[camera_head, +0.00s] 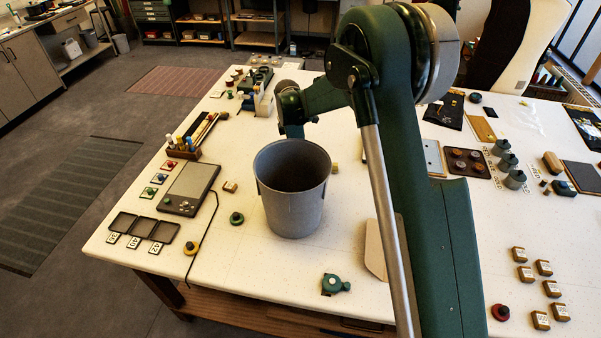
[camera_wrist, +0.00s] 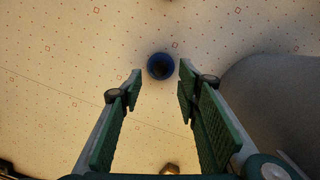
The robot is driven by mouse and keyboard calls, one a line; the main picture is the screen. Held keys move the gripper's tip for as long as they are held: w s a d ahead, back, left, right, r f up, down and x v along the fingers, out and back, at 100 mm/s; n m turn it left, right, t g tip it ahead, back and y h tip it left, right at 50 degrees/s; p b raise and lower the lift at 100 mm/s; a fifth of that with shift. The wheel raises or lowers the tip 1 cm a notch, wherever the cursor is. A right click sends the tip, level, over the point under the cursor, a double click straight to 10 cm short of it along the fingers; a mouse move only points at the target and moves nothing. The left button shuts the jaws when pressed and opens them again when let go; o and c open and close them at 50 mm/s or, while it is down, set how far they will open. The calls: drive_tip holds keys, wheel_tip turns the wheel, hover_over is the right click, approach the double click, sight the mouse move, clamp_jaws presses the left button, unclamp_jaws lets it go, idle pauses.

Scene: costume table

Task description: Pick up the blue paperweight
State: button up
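In the wrist view, a small round blue object with a dark centre, which looks like the blue paperweight (camera_wrist: 153,72), sits on the pale table top. My gripper (camera_wrist: 161,79) is open and empty. Its two green-padded fingers reach toward the blue object, which shows just beyond and between the fingertips. I cannot tell the exact height of the fingers above it. In the head view I cannot make out the paperweight. My fingers are hidden there behind the grey bin, with only the wrist showing above it.
A tall grey bin (camera_head: 294,205) stands on the table close to my gripper; its curved side fills the right of the wrist view (camera_wrist: 272,95). A tablet-like device (camera_head: 189,186), small trays (camera_head: 143,226) and a tool rack (camera_head: 184,153) lie left. Small wooden blocks (camera_head: 525,273) lie right.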

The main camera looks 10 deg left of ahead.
drive_tip(key=shift+d+f+p, duration=0.2)
drive_tip(key=shift+f, duration=1.1)
drive_tip(key=shift+d+f+p, duration=0.15)
drive_tip(key=shift+f+p, duration=0.05)
drive_tip(key=shift+f, duration=1.1)
clamp_jaws()
